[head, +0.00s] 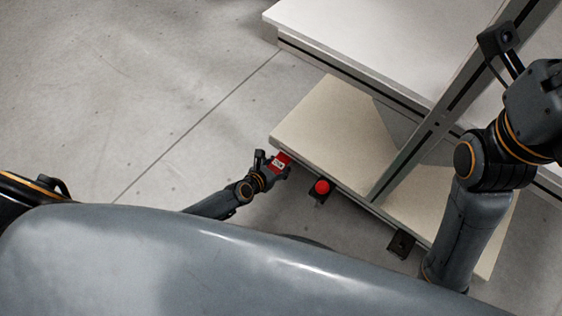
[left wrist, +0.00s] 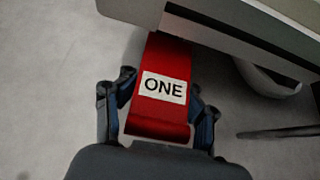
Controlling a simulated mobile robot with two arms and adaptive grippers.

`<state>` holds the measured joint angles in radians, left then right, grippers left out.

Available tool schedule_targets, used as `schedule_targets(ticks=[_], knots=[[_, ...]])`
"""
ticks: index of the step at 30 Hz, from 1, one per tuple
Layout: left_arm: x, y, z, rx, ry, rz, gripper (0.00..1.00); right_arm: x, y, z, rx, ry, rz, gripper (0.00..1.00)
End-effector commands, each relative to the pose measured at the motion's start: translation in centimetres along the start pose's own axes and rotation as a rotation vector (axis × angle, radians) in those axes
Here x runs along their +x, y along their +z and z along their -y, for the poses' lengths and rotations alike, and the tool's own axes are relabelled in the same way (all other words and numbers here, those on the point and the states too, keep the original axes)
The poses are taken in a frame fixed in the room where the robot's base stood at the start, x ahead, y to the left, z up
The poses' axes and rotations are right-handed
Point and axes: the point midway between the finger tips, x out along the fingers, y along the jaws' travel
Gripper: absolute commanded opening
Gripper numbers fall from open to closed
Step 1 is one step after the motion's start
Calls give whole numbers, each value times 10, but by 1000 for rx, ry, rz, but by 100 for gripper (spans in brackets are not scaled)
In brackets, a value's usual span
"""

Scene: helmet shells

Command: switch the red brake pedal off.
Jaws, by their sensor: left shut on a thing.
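The red brake pedal (head: 283,160) sticks out from the left corner of the beige lower shelf in the head view. It has a white label that reads "ONE". In the left wrist view the red pedal (left wrist: 163,108) slopes out from under a pale edge, with one finger on each side. My left gripper (head: 274,164) is shut on the pedal; its fingertips (left wrist: 160,105) lie along the pedal's sides. My right arm comes in at the right of the head view, and its gripper's fingers cannot be made out.
A red round button (head: 321,187) on a black base sits on the shelf's front edge, just right of the pedal. A black bracket (head: 401,243) is further right along it. A grey post (head: 430,130) rises from the beige shelf (head: 322,121). Bare floor lies at left.

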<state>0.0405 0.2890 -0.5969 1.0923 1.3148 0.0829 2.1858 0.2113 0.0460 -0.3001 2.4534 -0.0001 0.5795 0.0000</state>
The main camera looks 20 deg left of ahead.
Motion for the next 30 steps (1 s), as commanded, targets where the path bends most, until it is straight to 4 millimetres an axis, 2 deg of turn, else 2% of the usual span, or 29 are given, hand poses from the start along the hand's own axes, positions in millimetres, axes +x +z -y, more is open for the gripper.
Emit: schedule_targets(ticks=[8, 9, 13, 30], knots=[[0, 1, 0, 0, 0, 2, 0, 0, 0, 0, 0, 0, 1, 40], [0, 1, 0, 0, 0, 2, 42, 0, 0, 0, 0, 0, 1, 40], [0, 1, 0, 0, 0, 2, 68, 0, 0, 0, 0, 0, 1, 40], [-4, 0, 3, -6, -3, -1, 68, 1, 0, 0, -1, -2, -2, 40]])
